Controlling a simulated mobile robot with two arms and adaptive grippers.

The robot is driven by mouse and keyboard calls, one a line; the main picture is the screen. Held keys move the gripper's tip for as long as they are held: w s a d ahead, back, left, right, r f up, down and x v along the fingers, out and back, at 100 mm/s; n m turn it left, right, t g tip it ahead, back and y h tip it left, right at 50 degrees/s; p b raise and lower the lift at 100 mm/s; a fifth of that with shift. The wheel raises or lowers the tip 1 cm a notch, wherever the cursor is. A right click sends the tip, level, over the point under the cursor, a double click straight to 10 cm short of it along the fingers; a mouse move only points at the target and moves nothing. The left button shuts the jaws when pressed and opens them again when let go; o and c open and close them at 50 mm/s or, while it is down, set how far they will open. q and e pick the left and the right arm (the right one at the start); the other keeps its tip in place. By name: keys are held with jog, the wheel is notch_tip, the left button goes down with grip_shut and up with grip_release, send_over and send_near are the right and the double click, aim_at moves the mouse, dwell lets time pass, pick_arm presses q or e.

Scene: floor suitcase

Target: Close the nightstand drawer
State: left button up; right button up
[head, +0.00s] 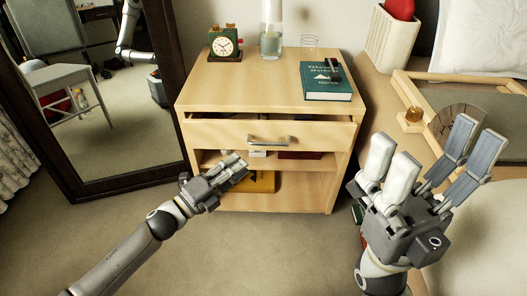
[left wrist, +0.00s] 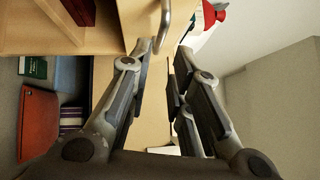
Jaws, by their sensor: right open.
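The light wood nightstand (head: 195,95) stands against the wall. Its top drawer (head: 215,132) is partly open, with a dark gap showing behind the front's upper edge. The drawer has a metal handle (head: 268,140), which also shows in the left wrist view (left wrist: 165,22). My left gripper (head: 238,168) is in front of the nightstand, below and left of the handle. In the left wrist view its fingers (left wrist: 164,55) are partly apart with nothing between them; contact with the drawer is unclear. My right gripper (head: 425,150) is open and empty, right of the nightstand.
An alarm clock (head: 225,43), a glass bottle (head: 271,40) and a green book (head: 326,85) are on the nightstand top. A yellow item (head: 262,183) lies on the lower shelf. A framed mirror (head: 160,75) stands left; the bed (head: 490,215) is right.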

aim_at(264, 147)
pick_arm(q)
jog(key=b+x, duration=0.2)
jog(key=x, duration=0.8)
jog(key=shift+b, duration=0.4)
jog(key=shift+d, duration=0.15)
grip_shut()
